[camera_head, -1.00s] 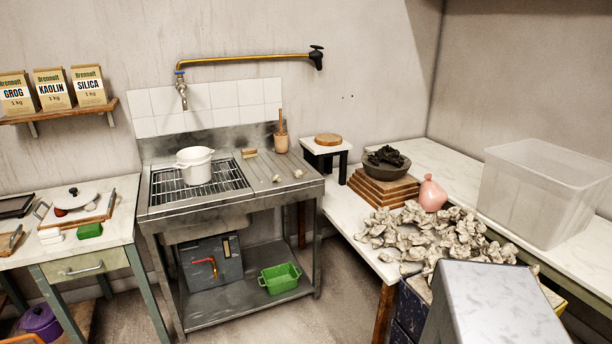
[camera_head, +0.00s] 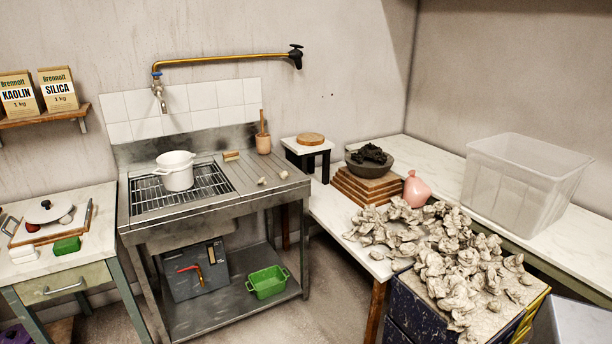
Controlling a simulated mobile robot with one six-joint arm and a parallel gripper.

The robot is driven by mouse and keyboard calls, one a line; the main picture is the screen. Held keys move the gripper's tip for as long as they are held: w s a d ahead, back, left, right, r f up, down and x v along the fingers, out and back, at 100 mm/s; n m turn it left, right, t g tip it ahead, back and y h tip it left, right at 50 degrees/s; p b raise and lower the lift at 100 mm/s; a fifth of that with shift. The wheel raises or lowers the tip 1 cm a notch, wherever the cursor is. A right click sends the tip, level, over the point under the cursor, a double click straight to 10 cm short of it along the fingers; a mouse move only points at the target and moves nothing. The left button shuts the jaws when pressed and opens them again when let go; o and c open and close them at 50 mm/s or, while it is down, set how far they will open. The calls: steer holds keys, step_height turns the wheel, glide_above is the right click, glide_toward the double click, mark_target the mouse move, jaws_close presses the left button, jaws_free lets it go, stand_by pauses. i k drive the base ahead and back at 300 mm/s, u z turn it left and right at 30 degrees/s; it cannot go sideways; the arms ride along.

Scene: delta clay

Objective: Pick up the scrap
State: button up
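Crumpled grey-beige clay scrap (camera_head: 465,265) lies in a large heap at the right. It spreads from the white worktop (camera_head: 335,215) onto the top of a dark blue cabinet (camera_head: 400,305). Two small pale lumps (camera_head: 262,181) lie apart on the ribbed drainboard of the metal sink; I cannot tell whether they are scrap. My gripper is not in view, so its opening and contents cannot be seen.
A clear plastic bin (camera_head: 525,185) stands on the right counter. A pink vase (camera_head: 416,189) and a dark bowl (camera_head: 370,163) on stacked boards stand behind the heap. A white pot (camera_head: 175,171) is on the sink grating. A grey block (camera_head: 585,325) fills the lower right corner.

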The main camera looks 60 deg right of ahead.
mark_target(284, 175)
steer(key=z, duration=1)
steer(key=i, duration=1)
steer(key=k, duration=0.95)
steer(key=u, duration=0.1)
